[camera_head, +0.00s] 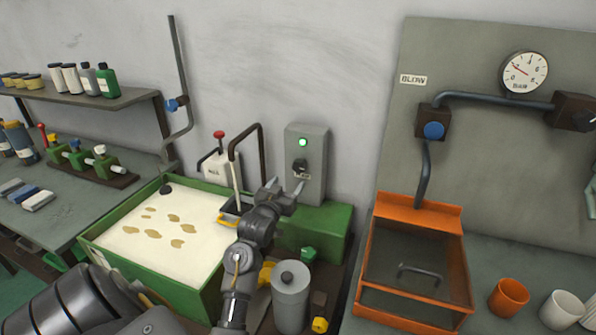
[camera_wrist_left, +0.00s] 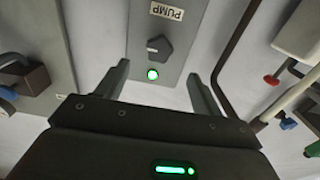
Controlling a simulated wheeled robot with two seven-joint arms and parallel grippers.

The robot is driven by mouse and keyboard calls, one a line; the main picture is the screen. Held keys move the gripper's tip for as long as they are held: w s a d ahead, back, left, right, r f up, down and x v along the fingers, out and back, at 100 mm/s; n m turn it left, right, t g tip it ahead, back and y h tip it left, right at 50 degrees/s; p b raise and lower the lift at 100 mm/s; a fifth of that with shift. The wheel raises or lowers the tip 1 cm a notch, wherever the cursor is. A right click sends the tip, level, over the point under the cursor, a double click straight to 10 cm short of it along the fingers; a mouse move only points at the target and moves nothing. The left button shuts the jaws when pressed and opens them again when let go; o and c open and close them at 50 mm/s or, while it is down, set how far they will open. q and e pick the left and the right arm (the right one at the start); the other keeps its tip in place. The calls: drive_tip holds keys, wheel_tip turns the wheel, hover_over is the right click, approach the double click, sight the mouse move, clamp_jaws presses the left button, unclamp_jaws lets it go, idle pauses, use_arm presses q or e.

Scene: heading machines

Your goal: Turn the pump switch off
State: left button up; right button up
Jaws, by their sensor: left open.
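The pump switch is a dark rotary knob (camera_head: 299,168) on a grey upright box (camera_head: 312,150) against the wall. A green lamp (camera_head: 303,142) glows above the knob. In the left wrist view the knob (camera_wrist_left: 158,47) and the lit green lamp (camera_wrist_left: 152,74) show upside down beside a PUMP label (camera_wrist_left: 167,11). My left gripper (camera_head: 286,185) is open and empty, just in front of and below the knob. In the left wrist view its two fingers (camera_wrist_left: 157,85) stand apart, with the lamp between them and the knob beyond. No contact with the knob shows. My right gripper is out of view.
A green tank (camera_head: 110,238) of pale liquid stands left of my arm. A dark bent pipe (camera_head: 232,150) rises just left of the box. A grey canister (camera_head: 290,295) stands below, and an orange tray (camera_head: 420,212) is to the right.

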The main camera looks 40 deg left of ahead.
sight(298, 169)
use_arm(q)
drive_tip(key=p+x, duration=0.2)
drive_tip(key=x, duration=0.7)
drive_tip(key=shift+w+a+f, duration=0.1)
drive_tip(key=shift+w+a, duration=0.05)
drive_tip(key=shift+w, duration=0.2)
drive_tip(key=c, duration=1)
